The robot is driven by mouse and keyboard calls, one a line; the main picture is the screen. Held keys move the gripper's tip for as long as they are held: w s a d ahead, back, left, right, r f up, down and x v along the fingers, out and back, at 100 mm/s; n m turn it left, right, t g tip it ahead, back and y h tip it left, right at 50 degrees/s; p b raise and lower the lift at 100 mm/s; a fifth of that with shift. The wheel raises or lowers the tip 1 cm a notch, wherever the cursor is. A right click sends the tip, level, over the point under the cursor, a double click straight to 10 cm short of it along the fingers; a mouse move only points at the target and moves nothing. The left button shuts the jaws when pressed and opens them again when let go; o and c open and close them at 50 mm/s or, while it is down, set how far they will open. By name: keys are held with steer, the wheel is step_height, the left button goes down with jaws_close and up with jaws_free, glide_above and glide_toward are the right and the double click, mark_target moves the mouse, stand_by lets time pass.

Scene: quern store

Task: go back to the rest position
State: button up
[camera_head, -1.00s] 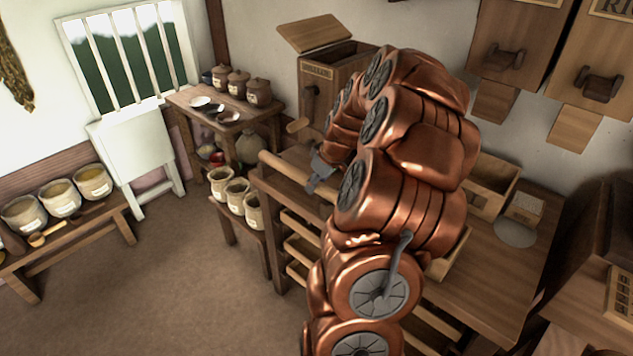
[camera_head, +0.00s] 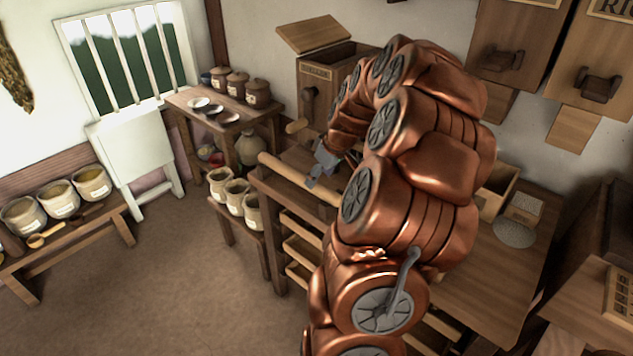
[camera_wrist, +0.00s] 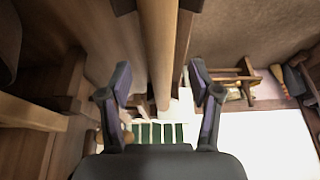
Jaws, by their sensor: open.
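My copper-coloured arm fills the middle of the head view and hides part of the wooden table behind it. My gripper (camera_head: 318,172) is small there, beside the pale rail at the table's left end. In the wrist view my gripper (camera_wrist: 160,95) shows two dark fingers held wide apart. Nothing is between the fingertips. A pale wooden rail (camera_wrist: 157,45) runs ahead of the fingers in the wrist view; I cannot tell how far off it is.
The wooden table (camera_head: 490,290) carries an open box and a round grey disc (camera_head: 514,233). A bench with cream pots (camera_head: 237,193) stands left of it. A wooden bin (camera_head: 325,70) stands behind. The floor (camera_head: 170,270) at left is clear.

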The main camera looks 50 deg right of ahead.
steer(key=v, duration=0.8)
steer(key=s+a+n+g+y, duration=0.1)
steer(key=a+g+y, duration=0.15)
steer(key=a, duration=2.25)
steer(key=s+a+f+g+h, duration=0.1)
steer(key=s+a+f+g, duration=0.1)
steer(key=s+a, duration=0.55)
steer(key=s+a+f+g+h, duration=0.25)
steer(key=s+a, duration=0.25)
steer(key=s, duration=0.6)
step_height(320, 180, up, 14)
steer(key=y+p, duration=0.1)
steer(key=p, duration=1.2)
steer(key=shift+w+r+m+t, duration=0.15)
steer(key=shift+w+m+t, duration=0.15)
steer(key=shift+m, duration=0.1)
steer(key=shift+d, duration=0.1)
